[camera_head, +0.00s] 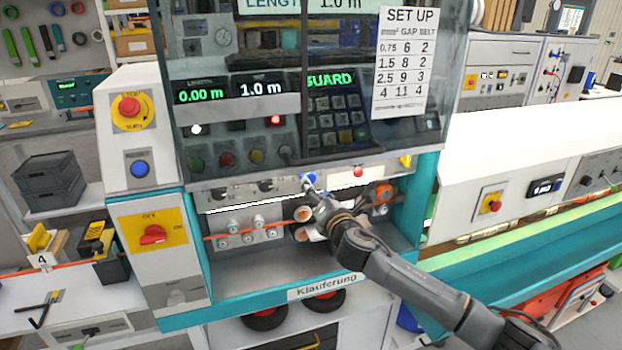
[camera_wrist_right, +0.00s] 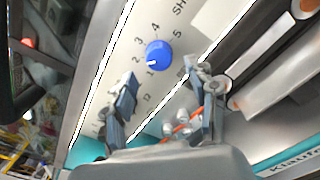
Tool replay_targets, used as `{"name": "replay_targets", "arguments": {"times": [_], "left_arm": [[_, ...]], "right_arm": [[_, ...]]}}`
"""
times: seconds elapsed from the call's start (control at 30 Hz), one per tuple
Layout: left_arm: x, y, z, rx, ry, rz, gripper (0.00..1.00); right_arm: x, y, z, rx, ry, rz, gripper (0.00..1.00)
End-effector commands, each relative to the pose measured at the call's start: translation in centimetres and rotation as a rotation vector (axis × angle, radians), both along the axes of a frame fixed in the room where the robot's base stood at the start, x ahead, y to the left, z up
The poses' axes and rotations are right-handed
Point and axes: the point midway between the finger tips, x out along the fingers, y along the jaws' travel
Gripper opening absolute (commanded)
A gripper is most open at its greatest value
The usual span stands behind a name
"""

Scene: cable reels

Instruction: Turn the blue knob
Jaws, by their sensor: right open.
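The blue knob (camera_wrist_right: 158,55) is round with a white pointer mark near the number 1 on a numbered dial in the right wrist view. It also shows small in the head view (camera_head: 308,179), on the pale strip below the guard window. My right gripper (camera_wrist_right: 168,88) is open, its two fingers on either side of an empty gap, with the knob ahead of and apart from the fingertips. In the head view my right gripper (camera_head: 312,188) reaches up to the knob and partly hides the strip. My left gripper is not in view.
A clear guard window (camera_head: 290,90) hangs above the strip. An orange cable (camera_head: 240,233) runs through rollers below it. A blue button (camera_head: 138,169), a red rotary switch (camera_head: 153,235) and an emergency stop (camera_head: 130,108) sit on the left housing. A red knob (camera_head: 358,171) is right of the blue one.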

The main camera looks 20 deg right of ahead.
Motion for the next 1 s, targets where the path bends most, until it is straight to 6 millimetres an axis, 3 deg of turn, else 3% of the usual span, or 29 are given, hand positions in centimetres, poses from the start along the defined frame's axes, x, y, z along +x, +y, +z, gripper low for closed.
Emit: {"name": "replay_targets", "arguments": {"times": [0.1,0.3,0.7,0.73,1.0], "left_arm": [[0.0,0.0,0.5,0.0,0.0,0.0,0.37],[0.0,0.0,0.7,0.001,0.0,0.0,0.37],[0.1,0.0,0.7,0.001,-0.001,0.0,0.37],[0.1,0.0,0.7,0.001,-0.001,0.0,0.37],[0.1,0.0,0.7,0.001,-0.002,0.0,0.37]], "right_arm": [[2.0,0.1,0.2,0.0,0.0,0.0,0.57],[3.9,0.2,0.1,0.001,-0.001,-0.001,0.57],[4.5,0.2,0.0,0.001,-0.001,0.001,0.57],[4.5,0.2,0.0,0.001,-0.001,0.001,0.55],[4.5,0.2,0.0,0.0,0.001,0.001,0.02]]}}
